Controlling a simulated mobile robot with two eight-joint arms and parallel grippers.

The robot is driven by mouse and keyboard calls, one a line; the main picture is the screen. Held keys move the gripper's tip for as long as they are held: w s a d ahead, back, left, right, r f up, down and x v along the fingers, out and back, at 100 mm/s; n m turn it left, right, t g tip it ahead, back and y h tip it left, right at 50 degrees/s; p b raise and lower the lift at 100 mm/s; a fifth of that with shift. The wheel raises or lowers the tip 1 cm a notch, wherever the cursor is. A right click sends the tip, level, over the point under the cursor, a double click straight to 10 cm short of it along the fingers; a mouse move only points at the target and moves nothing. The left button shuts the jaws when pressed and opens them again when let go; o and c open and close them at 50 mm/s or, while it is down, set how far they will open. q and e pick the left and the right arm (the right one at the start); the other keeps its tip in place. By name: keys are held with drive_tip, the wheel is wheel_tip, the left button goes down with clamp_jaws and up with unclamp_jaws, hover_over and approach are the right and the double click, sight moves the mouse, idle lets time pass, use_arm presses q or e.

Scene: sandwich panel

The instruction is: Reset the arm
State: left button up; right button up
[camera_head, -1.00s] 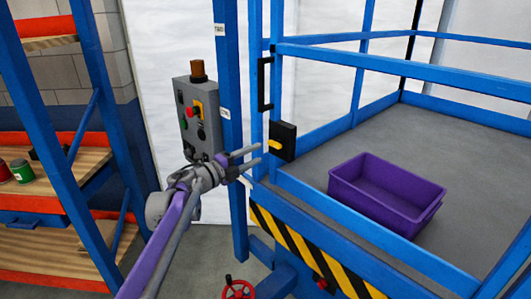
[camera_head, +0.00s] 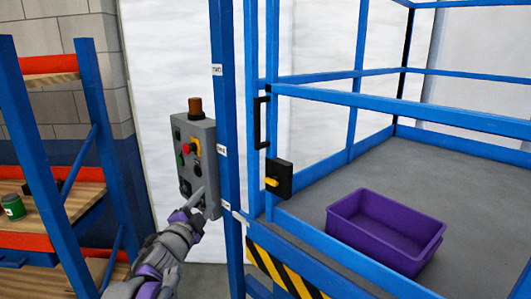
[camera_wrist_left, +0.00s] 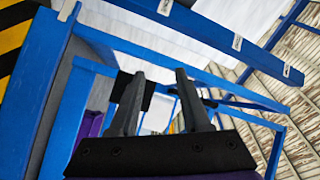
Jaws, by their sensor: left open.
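My left arm comes in from the lower left in the head view. Its gripper (camera_head: 200,194) is in front of the lower part of a grey control box (camera_head: 207,148), and I cannot tell from this view whether it touches the box. In the left wrist view the two dark fingers (camera_wrist_left: 160,73) stand apart with nothing between them, so the gripper is open and empty. Blue rails show beyond the fingers there. My right gripper is not in view.
A blue post (camera_head: 228,90) stands right of the control box. A blue-railed platform holds a purple bin (camera_head: 385,230) and has a black latch with a yellow knob (camera_head: 272,182). A shelf rack (camera_head: 20,110) with a green can (camera_head: 13,206) stands left.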

use_arm(q)
drive_tip(key=s+a+f+n+g+y, duration=0.3)
drive_tip(key=s+f+n, duration=0.2)
drive_tip(key=s+f, duration=0.15)
drive_tip(key=s+a+f+n+g+y, duration=0.2)
drive_tip(key=s+a+f+n+y, duration=0.1)
drive_tip(key=s+f+n, duration=0.4)
drive_tip(key=s+d+f+n+g+h, duration=0.1)
drive_tip(key=s+d+f+g, duration=0.1)
drive_tip(key=s+f, duration=0.5)
drive_tip(key=s+d+f+n+g+h, duration=0.1)
drive_tip(key=s+d+f+g, duration=0.2)
drive_tip(key=s, duration=1.2)
wheel_tip(320, 180, down, 6)
drive_tip(key=g, duration=0.2)
drive_tip(key=shift+s+d+r+n+g+h, duration=0.2)
drive_tip(key=shift+n+g+h, duration=0.1)
drive_tip(key=shift+h, duration=0.1)
